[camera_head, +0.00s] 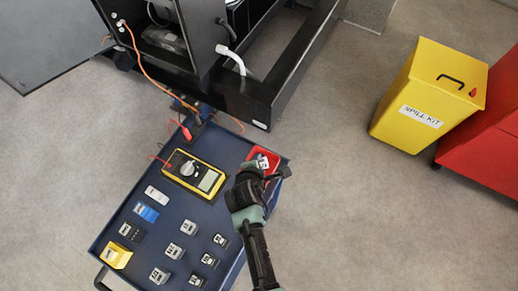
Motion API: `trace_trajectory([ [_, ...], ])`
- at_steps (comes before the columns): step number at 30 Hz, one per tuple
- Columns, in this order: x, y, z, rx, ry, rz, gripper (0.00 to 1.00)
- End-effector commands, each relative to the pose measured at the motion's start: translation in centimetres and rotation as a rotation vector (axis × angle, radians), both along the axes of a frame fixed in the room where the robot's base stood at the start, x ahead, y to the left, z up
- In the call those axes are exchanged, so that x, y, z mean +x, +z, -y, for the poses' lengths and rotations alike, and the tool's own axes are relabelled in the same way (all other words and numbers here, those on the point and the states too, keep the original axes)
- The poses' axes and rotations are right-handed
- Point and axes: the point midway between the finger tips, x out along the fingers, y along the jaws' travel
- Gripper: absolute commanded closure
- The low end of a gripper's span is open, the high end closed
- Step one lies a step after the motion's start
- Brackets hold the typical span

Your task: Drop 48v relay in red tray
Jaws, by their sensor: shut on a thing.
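The small red tray (251,154) sits at the upper right corner of the blue cart top, partly covered by my arm. My gripper (265,170) is over the tray, seen from above, and its fingers are largely hidden by my wrist. It is shut on a small grey-white relay (262,160), which shows at the tray opening. I cannot read its label or tell whether it touches the tray floor. Several similar grey relays (174,251) stand in rows on the lower part of the cart top.
A yellow multimeter (194,174) lies left of the tray. White, blue, black and yellow parts (146,213) line the cart's left side. An open black genset frame (262,98) with orange cable stands behind. A yellow spill kit bin (420,97) and red cabinet stand right; floor between is clear.

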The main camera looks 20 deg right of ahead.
Motion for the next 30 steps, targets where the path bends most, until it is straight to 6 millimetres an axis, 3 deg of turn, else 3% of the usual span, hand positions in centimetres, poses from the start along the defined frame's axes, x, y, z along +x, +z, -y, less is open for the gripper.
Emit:
trace_trajectory([
  [10,0.02,-0.35,-0.01,0.0,0.0,0.001,1.0],
  [11,0.02,-0.35,-0.01,0.0,0.0,0.001,0.55],
  [16,0.02,-0.35,-0.01,0.0,0.0,0.001,0.24],
  [30,-0.53,0.35,-0.41,0.0,0.001,0.0,0.24],
])
